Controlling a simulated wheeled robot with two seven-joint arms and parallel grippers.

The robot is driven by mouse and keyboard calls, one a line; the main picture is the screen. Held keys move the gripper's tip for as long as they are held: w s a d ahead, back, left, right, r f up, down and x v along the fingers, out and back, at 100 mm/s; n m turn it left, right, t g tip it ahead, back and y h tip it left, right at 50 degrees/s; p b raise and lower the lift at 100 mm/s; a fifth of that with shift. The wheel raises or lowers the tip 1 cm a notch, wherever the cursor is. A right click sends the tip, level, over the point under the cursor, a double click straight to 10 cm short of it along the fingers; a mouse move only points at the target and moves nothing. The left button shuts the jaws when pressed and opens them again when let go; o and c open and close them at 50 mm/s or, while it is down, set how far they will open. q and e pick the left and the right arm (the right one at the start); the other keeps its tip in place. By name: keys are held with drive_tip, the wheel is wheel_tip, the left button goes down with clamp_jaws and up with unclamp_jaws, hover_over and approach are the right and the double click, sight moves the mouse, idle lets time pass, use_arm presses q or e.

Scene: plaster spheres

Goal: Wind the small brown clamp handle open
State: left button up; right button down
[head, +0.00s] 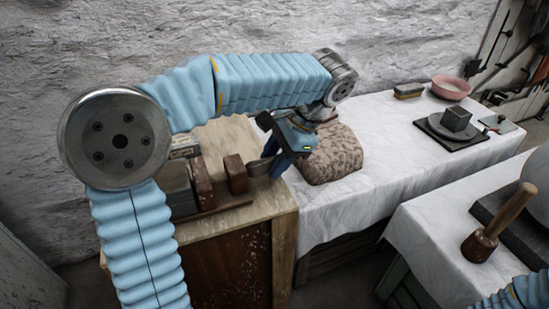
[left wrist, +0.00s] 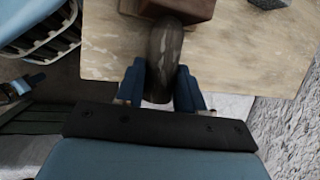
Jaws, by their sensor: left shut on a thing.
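The small brown clamp handle (head: 258,168) sticks out from a brown block of the clamp (head: 235,174) on the wooden bench. In the left wrist view the handle (left wrist: 164,52) is a dark, rounded, worn grip running from the brown block (left wrist: 178,8) down between my blue fingers. My left gripper (head: 278,160) is shut on its outer end; the fingers (left wrist: 160,88) stand on either side of it. The handle's tip is partly hidden by the gripper body. My right gripper is not in view.
The wooden bench (head: 268,204) also holds another brown block (head: 202,182) and a grey block (head: 177,190). A speckled lump (head: 330,157) sits close right of my gripper on a white-covered table (head: 385,150). A mallet (head: 500,220) stands on the nearer table at right.

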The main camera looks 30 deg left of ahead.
use_arm(q)
drive_tip(key=shift+d+f+t+y, duration=0.1)
drive_tip(key=shift+t+y, duration=0.2)
drive_tip(key=shift+c, duration=0.2)
drive_tip(key=shift+y+b, duration=0.3)
drive_tip(key=o, duration=1)
drive_tip(key=shift+o, duration=0.2)
drive_tip(key=p+v, duration=0.2)
drive_tip(key=v, duration=1.2)
drive_tip(key=shift+s+p, duration=0.25)
drive_tip(key=shift+p, duration=0.15)
drive_tip(key=shift+s, duration=0.1)
